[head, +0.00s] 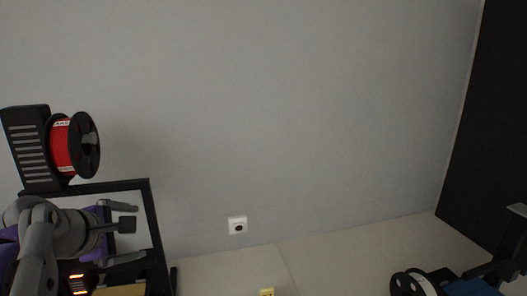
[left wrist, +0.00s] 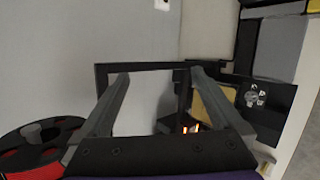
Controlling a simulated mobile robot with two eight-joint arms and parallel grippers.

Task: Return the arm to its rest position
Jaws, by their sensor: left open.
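My left arm comes in at the lower left of the head view, grey with purple parts. My left gripper (head: 130,232) is in front of a black-framed machine (head: 120,186), and part of that frame is hidden behind the arm. In the left wrist view the two grey fingers of the left gripper (left wrist: 160,73) stand wide apart with nothing held between them. The machine's black frame (left wrist: 145,67) and a small orange glow show beyond the fingers. My right gripper does not show in either view.
A red spool (head: 62,148) hangs on a black holder above the machine, close to my left arm. A spool with white filament (head: 425,284) lies at the lower right. A wall socket (head: 237,225) and a small yellow thing (head: 267,292) show near the middle.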

